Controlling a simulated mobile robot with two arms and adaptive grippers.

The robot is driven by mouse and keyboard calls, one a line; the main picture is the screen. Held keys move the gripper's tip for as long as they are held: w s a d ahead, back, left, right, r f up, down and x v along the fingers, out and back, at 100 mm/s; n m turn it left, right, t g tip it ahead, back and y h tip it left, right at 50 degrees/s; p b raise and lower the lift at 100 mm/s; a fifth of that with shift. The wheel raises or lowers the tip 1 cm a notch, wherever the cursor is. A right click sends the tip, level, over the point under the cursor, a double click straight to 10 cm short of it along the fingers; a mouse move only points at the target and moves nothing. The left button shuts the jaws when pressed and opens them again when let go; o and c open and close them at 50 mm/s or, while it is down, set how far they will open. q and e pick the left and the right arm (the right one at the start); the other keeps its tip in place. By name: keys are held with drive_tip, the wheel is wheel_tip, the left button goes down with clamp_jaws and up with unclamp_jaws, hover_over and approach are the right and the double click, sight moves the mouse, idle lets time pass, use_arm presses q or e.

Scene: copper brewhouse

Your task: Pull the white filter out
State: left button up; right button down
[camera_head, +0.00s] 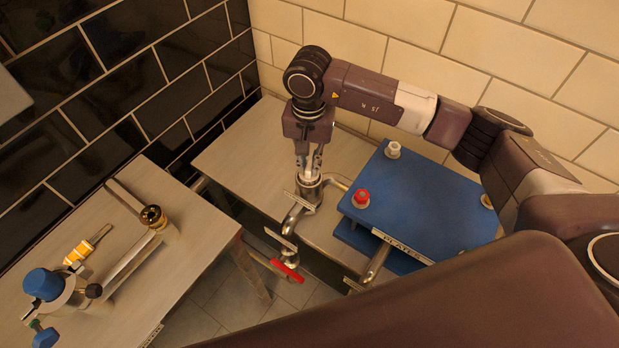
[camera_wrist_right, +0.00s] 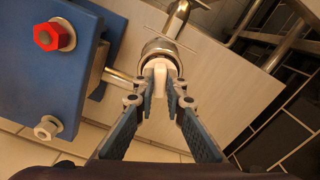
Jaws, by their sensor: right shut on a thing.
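The white filter (camera_wrist_right: 160,70) shows in the right wrist view as a pale piece in the mouth of a round metal housing (camera_wrist_right: 160,47). My right gripper (camera_wrist_right: 166,75) is shut on the filter, with one finger on each side of it. In the head view my right gripper (camera_head: 308,170) points down over the metal housing (camera_head: 309,190), which stands on the pipework beside the blue plate block. The fingers hide part of the filter, and its lower part is inside the housing. My left gripper is not in view.
The blue plate block (camera_head: 425,207) with a red nut (camera_head: 361,198) is close to the right of the housing. A red-handled valve (camera_head: 287,270) is in front. A second table (camera_head: 110,225) at left carries metal fittings and a yellow-handled tool (camera_head: 86,246). Tiled walls stand behind.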

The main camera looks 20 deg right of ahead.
drive_tip(key=shift+r, duration=0.2)
drive_tip(key=shift+r+p, duration=1.9)
drive_tip(key=shift+r, duration=2.45)
